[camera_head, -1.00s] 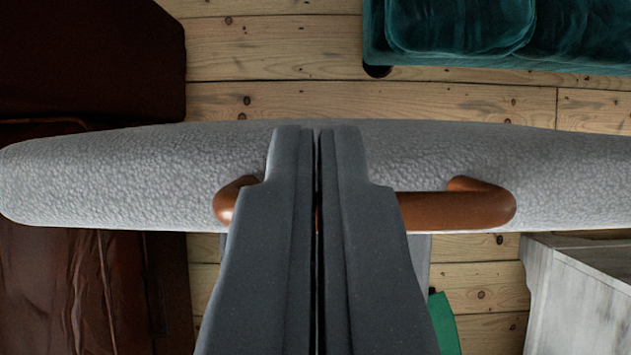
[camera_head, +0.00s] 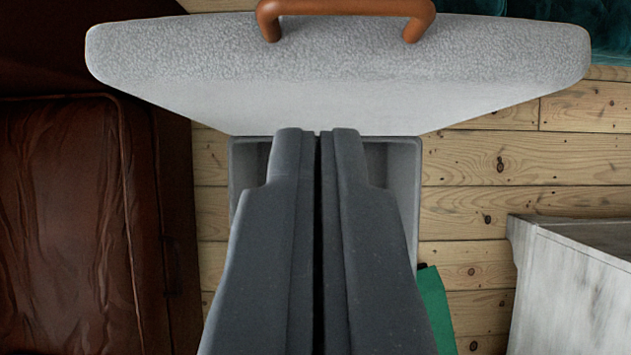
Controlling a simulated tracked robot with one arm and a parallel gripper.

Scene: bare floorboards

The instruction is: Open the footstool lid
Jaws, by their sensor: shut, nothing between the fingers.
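The footstool lid (camera_head: 340,75) is light grey and textured, and stands tilted up across the top of the view, its smooth pale underside facing me. Its brown handle (camera_head: 345,7) is at the top edge of the picture, beyond my fingertips and apart from them. Below the lid the grey footstool box (camera_head: 405,185) shows its rim and inner wall on both sides of my gripper. My gripper (camera_head: 318,132) is shut and empty, its tips in front of the lid's lower edge. The fingers hide most of the box; I cannot tell whether they touch it.
A dark brown leather piece of furniture (camera_head: 75,220) fills the left side. A teal upholstered seat (camera_head: 612,40) is at the top right. A pale grey cabinet (camera_head: 580,285) stands at the lower right, near a green item (camera_head: 435,305). Bare floorboards (camera_head: 490,190) lie between.

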